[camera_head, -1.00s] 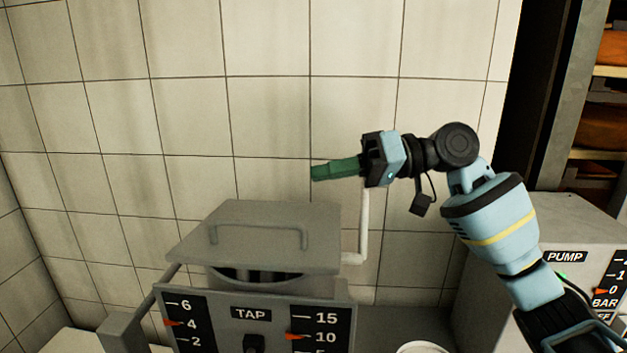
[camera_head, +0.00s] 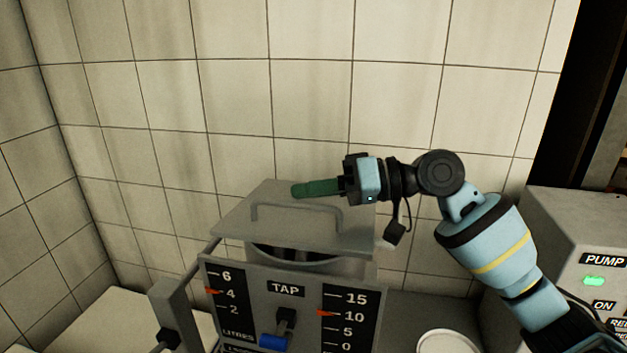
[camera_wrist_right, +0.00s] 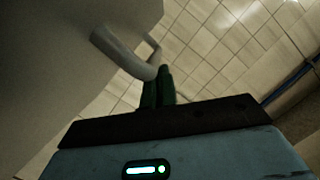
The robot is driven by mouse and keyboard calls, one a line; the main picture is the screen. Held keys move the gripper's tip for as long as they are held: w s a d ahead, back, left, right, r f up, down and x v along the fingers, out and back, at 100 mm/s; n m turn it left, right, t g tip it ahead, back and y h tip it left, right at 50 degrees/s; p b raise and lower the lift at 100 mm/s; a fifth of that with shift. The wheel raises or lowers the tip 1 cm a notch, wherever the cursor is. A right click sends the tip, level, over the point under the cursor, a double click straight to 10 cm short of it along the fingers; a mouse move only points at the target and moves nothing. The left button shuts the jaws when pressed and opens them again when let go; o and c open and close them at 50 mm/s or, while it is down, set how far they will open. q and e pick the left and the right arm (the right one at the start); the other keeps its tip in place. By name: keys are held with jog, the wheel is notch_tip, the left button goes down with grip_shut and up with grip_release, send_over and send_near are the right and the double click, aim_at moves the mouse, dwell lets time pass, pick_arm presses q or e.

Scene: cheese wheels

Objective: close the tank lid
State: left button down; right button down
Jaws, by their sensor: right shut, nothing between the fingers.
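The tank lid (camera_head: 323,228) is a flat grey plate with a bar handle on top. It sits above the round opening of the grey tank (camera_head: 345,268), with a dark gap showing under its front edge, so it is not flush. My right gripper (camera_head: 295,190) has green fingers, shut and empty, pointing left over the lid's back part, behind the handle (camera_head: 296,212). In the right wrist view the lid (camera_wrist_right: 60,60) fills the left, and the green fingertips (camera_wrist_right: 163,72) appear close to the handle (camera_wrist_right: 120,50); contact cannot be told. My left gripper is out of view.
The TAP panel (camera_head: 287,290) with litre scales and a blue-ended lever (camera_head: 272,342) is in front of the tank. The PUMP box (camera_head: 560,245) stands right. A white round container (camera_head: 447,343) is at the bottom. A tiled wall (camera_head: 300,100) is behind.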

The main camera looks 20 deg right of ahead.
aim_at(309, 207)
jog(key=shift+f, duration=0.1)
jog(key=shift+s+a+f+n+h, duration=0.15)
jog(key=shift+s+f+n+h, duration=0.2)
jog(key=shift+f, duration=0.35)
jog(key=shift+s+a+f+n+h, duration=0.15)
jog(key=shift+f+n, duration=0.3)
jog(key=shift+f, duration=0.25)
